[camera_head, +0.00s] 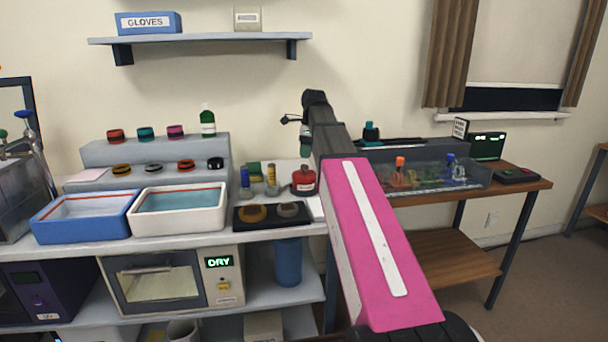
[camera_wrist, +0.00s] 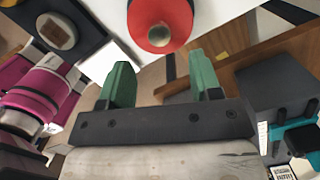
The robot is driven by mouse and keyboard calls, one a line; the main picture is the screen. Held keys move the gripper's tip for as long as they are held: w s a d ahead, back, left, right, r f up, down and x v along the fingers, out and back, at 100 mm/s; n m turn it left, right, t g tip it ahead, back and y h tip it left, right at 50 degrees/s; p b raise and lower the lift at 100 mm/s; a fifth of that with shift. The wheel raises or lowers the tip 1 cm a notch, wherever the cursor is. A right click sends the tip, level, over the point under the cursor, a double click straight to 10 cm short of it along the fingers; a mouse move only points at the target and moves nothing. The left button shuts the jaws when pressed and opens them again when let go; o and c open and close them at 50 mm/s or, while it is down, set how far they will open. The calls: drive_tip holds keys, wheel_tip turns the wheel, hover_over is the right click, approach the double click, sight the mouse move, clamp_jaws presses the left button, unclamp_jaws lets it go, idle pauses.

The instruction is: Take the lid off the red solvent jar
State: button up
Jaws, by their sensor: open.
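The red solvent jar (camera_head: 304,182) stands on the workbench near its right end, with a label on its front. In the head view my gripper (camera_head: 305,148) hangs above the jar, partly hidden by my arm.
A black tray (camera_head: 243,224) with round parts lies in front of the jar. Small bottles (camera_head: 271,178) stand close to its left. A blue tub (camera_head: 78,232) and a white tub (camera_head: 150,228) are further left. A clear bin (camera_head: 425,187) stands on the wooden table to the right.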

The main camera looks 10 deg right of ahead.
sight(304, 166)
drive_tip(key=shift+w+a+f, duration=0.1)
drive_tip(key=shift+a+f, duration=0.1)
drive_tip(key=shift+f, duration=0.95)
drive_tip(key=shift+w+a+f, duration=0.1)
drive_tip(key=shift+a+f, duration=0.05)
drive_tip(key=shift+f, duration=0.95)
drive_tip(key=shift+a+f, duration=0.2)
drive_tip(key=shift+f, duration=0.95)
drive_tip(key=c, duration=1)
